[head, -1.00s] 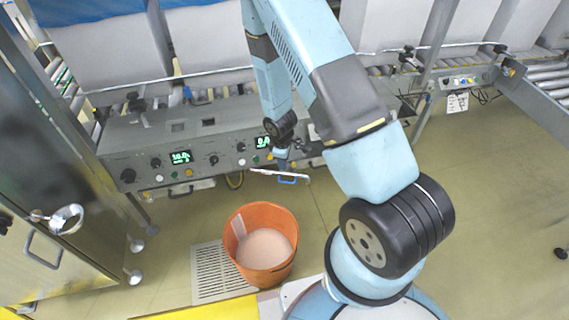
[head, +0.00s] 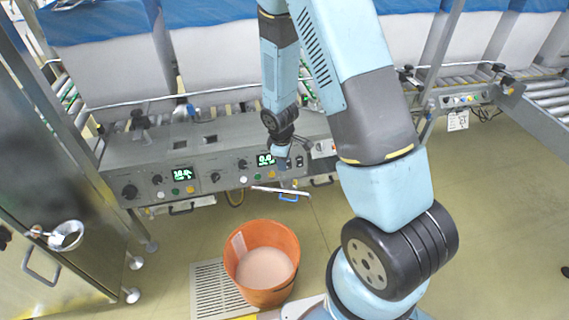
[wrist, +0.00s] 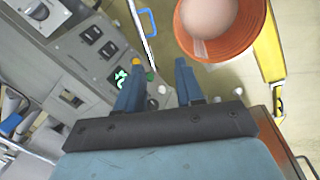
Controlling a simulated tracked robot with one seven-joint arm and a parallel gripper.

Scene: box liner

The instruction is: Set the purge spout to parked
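The likely purge spout is a thin white bar (head: 280,191) with a blue handle (head: 289,197), sticking out at the front of the grey control panel. In the wrist view the white bar (wrist: 141,35) and its blue handle (wrist: 147,20) lie beyond my fingertips. My gripper (head: 281,152) is in front of the panel near the green displays, apart from the handle as far as I can tell. In the wrist view my gripper (wrist: 157,75) is open, its two blue fingers spread with nothing between them.
An orange bucket (head: 286,240) with pinkish contents stands on the floor below the panel, beside a floor grate (head: 212,283). The control panel (head: 135,160) carries knobs and buttons. A steel cabinet (head: 45,170) with a funnel stands at left. Floor at right is clear.

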